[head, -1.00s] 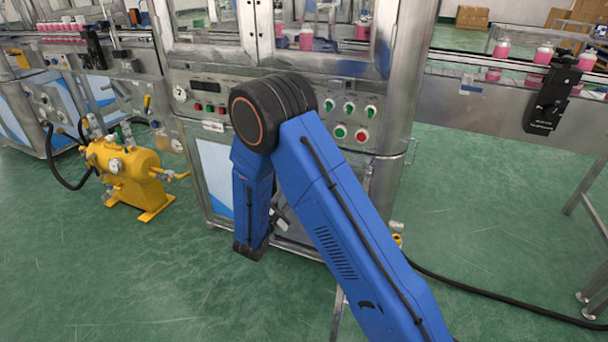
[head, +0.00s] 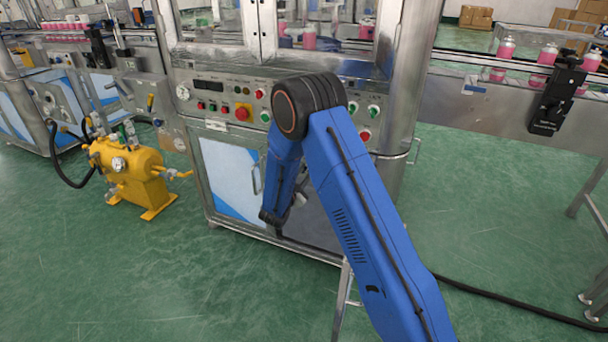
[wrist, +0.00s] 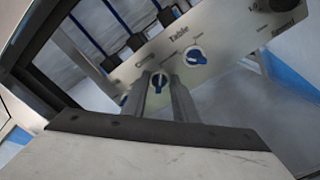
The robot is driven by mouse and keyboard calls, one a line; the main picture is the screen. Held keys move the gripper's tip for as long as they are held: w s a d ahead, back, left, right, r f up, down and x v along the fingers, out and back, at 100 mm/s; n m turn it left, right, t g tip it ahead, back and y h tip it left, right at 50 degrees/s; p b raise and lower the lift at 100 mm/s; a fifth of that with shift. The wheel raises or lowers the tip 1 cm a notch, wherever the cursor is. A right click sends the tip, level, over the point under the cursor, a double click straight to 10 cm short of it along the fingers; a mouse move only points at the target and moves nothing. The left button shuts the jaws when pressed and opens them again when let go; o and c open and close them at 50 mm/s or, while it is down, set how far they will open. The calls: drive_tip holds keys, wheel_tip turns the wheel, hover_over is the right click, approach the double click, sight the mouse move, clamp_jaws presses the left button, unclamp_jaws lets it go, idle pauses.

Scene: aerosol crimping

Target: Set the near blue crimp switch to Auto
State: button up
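In the wrist view a pale panel is lettered Crimp and Table. A blue crimp switch (wrist: 158,82) with a white mark sits below the Crimp lettering. My gripper (wrist: 158,92) is open, with its two metal fingers apart and the switch showing between their tips. I cannot tell whether either finger touches it. A second blue switch (wrist: 195,56) sits to the right, below Table, outside the fingers. Which settings the switches point at is too small to read. In the head view my arm hides the gripper, and no blue switch shows there.
A dark knob (wrist: 284,4) is at the wrist view's upper right, near Speed. In the head view the machine's front panel (head: 215,92) has coloured buttons and a red emergency button (head: 242,112). A yellow tank (head: 128,172) stands left. The green floor at right is mostly clear.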

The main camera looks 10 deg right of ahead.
clamp_jaws()
drive_tip(key=shift+n, duration=0.3)
drive_tip(key=n, duration=0.3)
drive_tip(key=shift+n, duration=0.4)
drive_tip(key=n, duration=0.3)
drive_tip(key=shift+w+a+n, duration=0.1)
drive_tip(key=shift+a+n, duration=0.05)
drive_tip(key=shift+n, duration=0.15)
drive_tip(key=shift+w+a+n, duration=0.1)
drive_tip(key=shift+n, duration=2.35)
drive_tip(key=shift+w+a+n, duration=0.1)
drive_tip(key=shift+n, duration=2.35)
